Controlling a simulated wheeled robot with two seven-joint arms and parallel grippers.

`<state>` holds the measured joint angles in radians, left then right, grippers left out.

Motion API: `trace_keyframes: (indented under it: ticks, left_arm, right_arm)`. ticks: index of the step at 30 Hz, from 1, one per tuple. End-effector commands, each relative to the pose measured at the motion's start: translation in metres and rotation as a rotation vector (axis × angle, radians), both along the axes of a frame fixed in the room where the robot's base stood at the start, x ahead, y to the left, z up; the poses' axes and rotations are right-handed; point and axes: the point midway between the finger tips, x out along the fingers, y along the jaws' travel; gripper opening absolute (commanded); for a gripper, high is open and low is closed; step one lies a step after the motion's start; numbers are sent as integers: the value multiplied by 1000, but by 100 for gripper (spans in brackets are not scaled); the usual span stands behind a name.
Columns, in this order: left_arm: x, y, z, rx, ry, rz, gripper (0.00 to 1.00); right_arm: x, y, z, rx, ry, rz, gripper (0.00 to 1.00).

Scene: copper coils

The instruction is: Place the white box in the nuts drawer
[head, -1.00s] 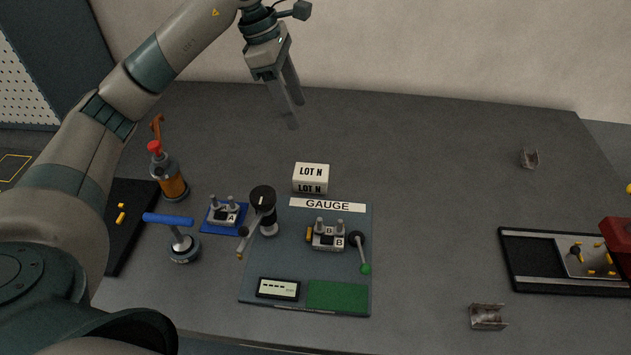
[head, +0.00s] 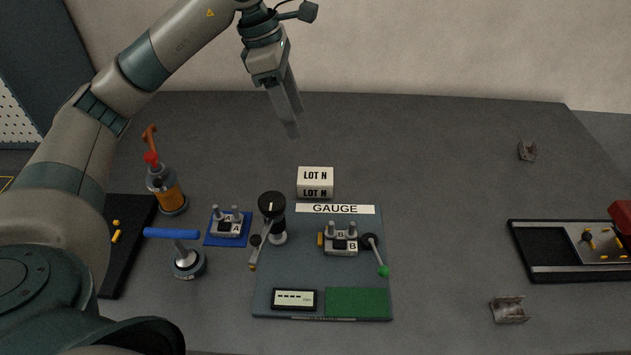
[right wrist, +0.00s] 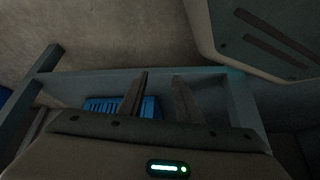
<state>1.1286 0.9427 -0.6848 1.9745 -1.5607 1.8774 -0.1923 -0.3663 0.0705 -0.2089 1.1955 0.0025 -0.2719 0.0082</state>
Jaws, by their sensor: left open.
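The white box (head: 315,183) marked LOT N stands upright on the grey table, just behind the GAUGE plate, in the head view. My left gripper (head: 289,115) hangs in the air above the back of the table, up and left of the box, open and empty, apart from it. In the right wrist view, my right gripper (right wrist: 161,92) has its two fingers apart with nothing between them. No nuts drawer can be made out in either view.
The gauge plate (head: 275,260) carries a black dial post and a lever. An orange bottle (head: 167,191) and a blue-handled tool (head: 187,261) stand left. A black tray (head: 540,258) lies right. A blue slotted thing (right wrist: 100,106) is behind my right fingers.

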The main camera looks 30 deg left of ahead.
Motion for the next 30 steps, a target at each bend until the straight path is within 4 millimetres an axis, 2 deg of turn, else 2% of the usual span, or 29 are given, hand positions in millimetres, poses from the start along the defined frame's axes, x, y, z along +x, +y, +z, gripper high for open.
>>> trace_keyframes:
  ticks: [5, 18, 21, 25, 30]
  left_arm:
    - [1, -4, -15, -1, 4, -1, 55]
    - [9, -22, -88, -1, 5, -1, 55]
    - [11, -26, -102, -1, 4, -1, 55]
    - [13, -28, -112, -1, 1, -2, 55]
    - [13, -29, -116, -1, 0, -2, 55]
  right_arm:
    - [2, 3, 4, 5, -16, 3, 31]
    - [12, 19, 21, 40, -122, 16, 31]
    - [9, 19, 21, 41, -122, 17, 31]
    - [4, 17, 19, 38, -116, 18, 31]
    - [3, 17, 18, 37, -115, 18, 31]
